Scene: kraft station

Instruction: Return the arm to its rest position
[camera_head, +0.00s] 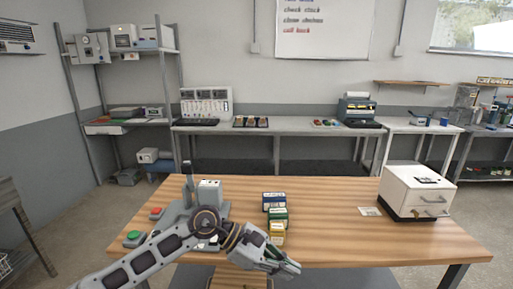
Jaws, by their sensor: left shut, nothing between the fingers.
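My left arm comes in from the lower left and reaches across the front of the wooden table. My right gripper does not show in the head view.
On the wooden table (340,235) stand a blue box (273,199), a green box (278,215) and a yellow box (277,233) in a row. A white drawer cabinet (413,189) is at the right. A red button (157,212) and a green button (134,237) are at the left.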

